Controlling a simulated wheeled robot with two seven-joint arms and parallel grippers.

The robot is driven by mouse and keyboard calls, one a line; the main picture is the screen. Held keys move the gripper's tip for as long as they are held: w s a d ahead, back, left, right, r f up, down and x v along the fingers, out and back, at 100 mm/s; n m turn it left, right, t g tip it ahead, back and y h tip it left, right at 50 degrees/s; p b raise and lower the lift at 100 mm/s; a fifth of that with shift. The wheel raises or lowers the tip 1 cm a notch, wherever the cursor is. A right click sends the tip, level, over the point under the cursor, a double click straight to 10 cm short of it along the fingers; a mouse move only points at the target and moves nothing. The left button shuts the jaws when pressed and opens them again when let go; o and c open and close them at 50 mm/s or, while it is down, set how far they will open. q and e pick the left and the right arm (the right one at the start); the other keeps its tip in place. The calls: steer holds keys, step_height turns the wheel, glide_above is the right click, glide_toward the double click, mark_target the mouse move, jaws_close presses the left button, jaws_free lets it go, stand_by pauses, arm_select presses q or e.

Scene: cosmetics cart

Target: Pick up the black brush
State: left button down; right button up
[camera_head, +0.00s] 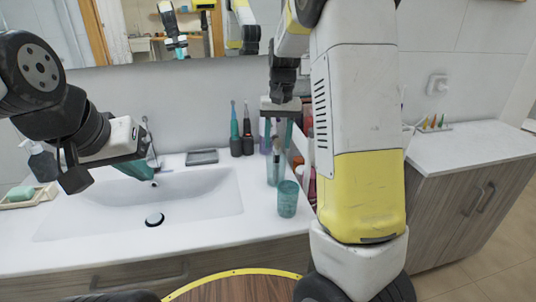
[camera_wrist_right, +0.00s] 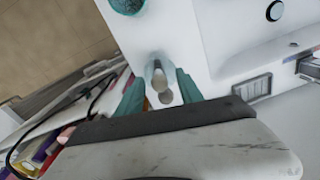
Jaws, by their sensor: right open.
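A clear glass cup (camera_head: 272,176) stands on the white counter, with a slim brush-like item (camera_head: 277,146) rising from it. I cannot tell its colour for sure, and no black brush shows clearly. My right gripper (camera_head: 278,133) points down just above this cup, its teal fingers apart. In the right wrist view my right gripper (camera_wrist_right: 160,88) is open, with the cup and its pale contents (camera_wrist_right: 158,74) between or beyond the fingers. No grasp shows. My left gripper (camera_head: 135,169) hangs over the left of the sink; its finger gap is not visible.
A teal tumbler (camera_head: 288,199) stands in front of the cup; its top also shows in the right wrist view (camera_wrist_right: 128,4). The sink basin (camera_head: 200,194) lies left. Cluttered bottles (camera_head: 311,185) crowd the right side.

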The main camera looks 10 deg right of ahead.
jaws_close()
stand_by(1.4)
